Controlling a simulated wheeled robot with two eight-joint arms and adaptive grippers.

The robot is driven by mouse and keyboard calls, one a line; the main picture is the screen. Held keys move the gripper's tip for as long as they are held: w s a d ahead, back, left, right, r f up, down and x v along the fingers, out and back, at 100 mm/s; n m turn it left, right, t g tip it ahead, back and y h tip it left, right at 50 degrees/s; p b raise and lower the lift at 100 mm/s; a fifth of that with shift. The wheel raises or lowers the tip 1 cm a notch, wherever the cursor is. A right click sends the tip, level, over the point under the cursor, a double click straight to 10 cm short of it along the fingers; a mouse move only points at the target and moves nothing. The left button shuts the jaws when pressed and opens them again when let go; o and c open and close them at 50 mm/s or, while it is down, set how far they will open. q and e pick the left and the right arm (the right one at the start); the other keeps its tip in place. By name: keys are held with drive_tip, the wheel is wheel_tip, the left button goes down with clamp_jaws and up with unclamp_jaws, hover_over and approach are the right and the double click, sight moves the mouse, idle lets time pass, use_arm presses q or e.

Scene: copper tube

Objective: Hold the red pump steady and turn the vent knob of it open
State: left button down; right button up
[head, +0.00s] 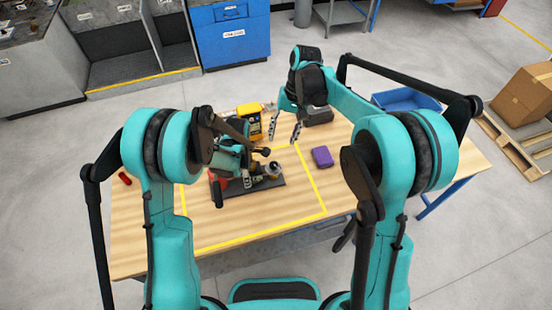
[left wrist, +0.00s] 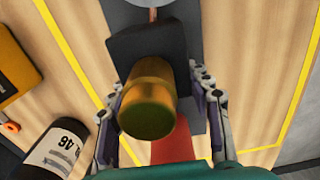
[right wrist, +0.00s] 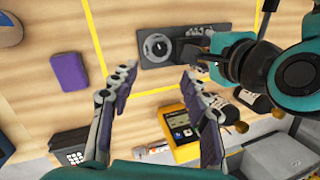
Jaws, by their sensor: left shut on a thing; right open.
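The red pump (head: 217,176) sits on a dark base plate (head: 268,186) inside the yellow-taped area; my left arm hides much of it. In the left wrist view a red part (left wrist: 172,147) shows behind a brass-coloured cylinder (left wrist: 147,98). My left gripper (left wrist: 158,112) is shut on the pump, its fingers on either side of the body. In the right wrist view a round grey ringed part (right wrist: 157,47) shows on the plate; I cannot tell if it is the vent knob. My right gripper (head: 285,130) is open and empty above the table, apart from the pump.
A yellow meter (head: 250,121) stands behind the pump, with dark bottles (right wrist: 256,100) near it. A purple box (head: 322,156) lies to the right. A dark keypad device (right wrist: 72,147) and a blue bin (head: 406,100) are farther right. The table front is clear.

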sight(274, 164)
drive_tip(key=f+m, duration=0.3)
drive_tip(key=s+a+f+m+y, duration=0.1)
drive_tip(key=f+m, duration=0.2)
drive_tip(key=f, duration=0.1)
drive_tip(key=a+f+m, duration=0.1)
drive_tip(key=f+m, duration=0.3)
drive_tip(key=shift+s+a+g, duration=0.15)
drive_tip(key=shift+s+g, duration=0.25)
clamp_jaws()
